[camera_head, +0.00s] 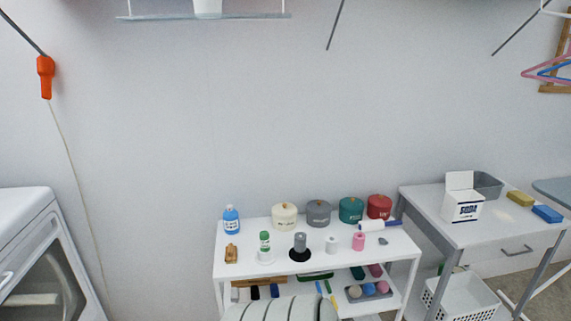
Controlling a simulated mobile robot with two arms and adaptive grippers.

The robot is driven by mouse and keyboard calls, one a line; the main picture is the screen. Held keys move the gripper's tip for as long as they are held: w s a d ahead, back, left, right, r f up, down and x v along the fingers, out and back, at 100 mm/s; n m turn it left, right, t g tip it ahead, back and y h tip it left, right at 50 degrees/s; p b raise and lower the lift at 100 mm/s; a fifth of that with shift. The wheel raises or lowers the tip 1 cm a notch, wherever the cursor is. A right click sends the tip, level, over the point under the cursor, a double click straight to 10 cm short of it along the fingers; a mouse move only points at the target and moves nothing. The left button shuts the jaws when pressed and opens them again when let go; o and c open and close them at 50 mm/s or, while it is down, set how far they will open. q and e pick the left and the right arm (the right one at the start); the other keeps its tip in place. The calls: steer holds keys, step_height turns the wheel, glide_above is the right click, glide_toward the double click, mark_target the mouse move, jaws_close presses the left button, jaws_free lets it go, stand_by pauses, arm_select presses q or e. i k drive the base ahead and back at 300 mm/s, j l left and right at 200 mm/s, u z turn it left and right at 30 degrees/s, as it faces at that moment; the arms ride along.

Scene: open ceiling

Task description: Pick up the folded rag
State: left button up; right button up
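I cannot pick out a folded rag for certain. On the grey table (430,212) at the right lie a small yellow block-like item (520,198) and a blue one (547,214); they look like sponges or folded cloths, too small to tell which. Neither of my grippers is in view.
A white shelf cart (262,268) holds lidded tins (319,213), a blue bottle (231,220), spools and a lint roller (372,226). A soda box (463,198) and grey bin (487,185) stand on the grey table. A white basket (466,299) is below; a white machine (28,225) is left.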

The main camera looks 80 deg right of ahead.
mark_target(544, 212)
steer(key=z, duration=4.35)
